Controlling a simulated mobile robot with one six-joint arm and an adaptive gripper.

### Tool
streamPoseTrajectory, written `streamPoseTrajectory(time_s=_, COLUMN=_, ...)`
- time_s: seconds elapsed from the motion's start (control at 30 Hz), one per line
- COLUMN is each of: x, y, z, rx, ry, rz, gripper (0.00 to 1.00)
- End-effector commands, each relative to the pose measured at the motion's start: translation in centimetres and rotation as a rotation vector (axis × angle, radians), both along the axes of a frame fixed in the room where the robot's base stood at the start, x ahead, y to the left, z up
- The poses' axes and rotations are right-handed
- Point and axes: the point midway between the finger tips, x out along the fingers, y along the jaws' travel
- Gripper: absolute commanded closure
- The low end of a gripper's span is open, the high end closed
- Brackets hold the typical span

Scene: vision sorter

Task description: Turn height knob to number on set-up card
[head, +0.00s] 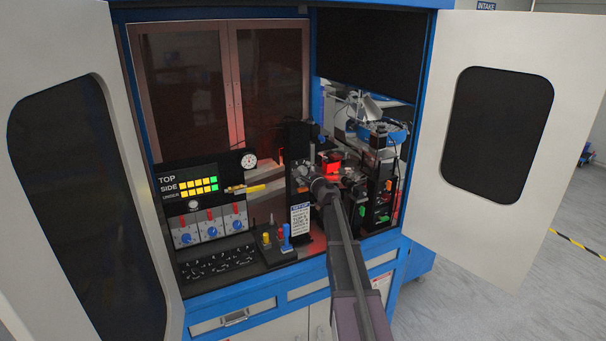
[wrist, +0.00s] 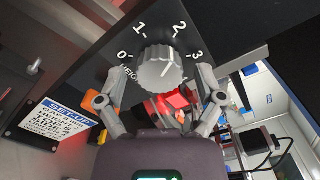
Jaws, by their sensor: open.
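The height knob (wrist: 162,72) is a grey ridged dial on a black panel in the wrist view, with white numbers 0 to 3 around it. A mark on its face appears to point up and right, toward between 2 and 3; the exact setting is hard to read. My gripper (wrist: 160,80) is open, with one finger on each side of the knob; I cannot tell whether they touch it. The set-up card (wrist: 58,120) is white with a blue heading, at left; its numbers are too small to read. In the head view my gripper (head: 318,186) is at the panel, just above the card (head: 300,219).
A red-lit part (head: 332,167) and machine fixtures stand right of the panel. A control box with blue knobs (head: 210,230) and coloured pegs (head: 285,234) are at left. The open cabinet doors (head: 455,210) flank the work area.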

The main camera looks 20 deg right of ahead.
Motion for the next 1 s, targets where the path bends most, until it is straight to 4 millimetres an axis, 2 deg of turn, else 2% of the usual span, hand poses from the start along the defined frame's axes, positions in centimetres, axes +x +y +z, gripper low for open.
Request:
streamPoseTrajectory(time_s=0.27, x=-1.6, y=0.0, z=0.0, rx=0.000, ry=0.000, rz=0.000, gripper=0.13)
streamPoseTrajectory(time_s=0.8, x=-9.7, y=-0.2, z=0.0, rx=0.000, ry=-0.001, rz=-0.001, gripper=0.13)
streamPoseTrajectory(time_s=1.0, x=-11.5, y=-0.3, z=0.0, rx=0.000, ry=-0.001, rz=-0.001, gripper=0.13)
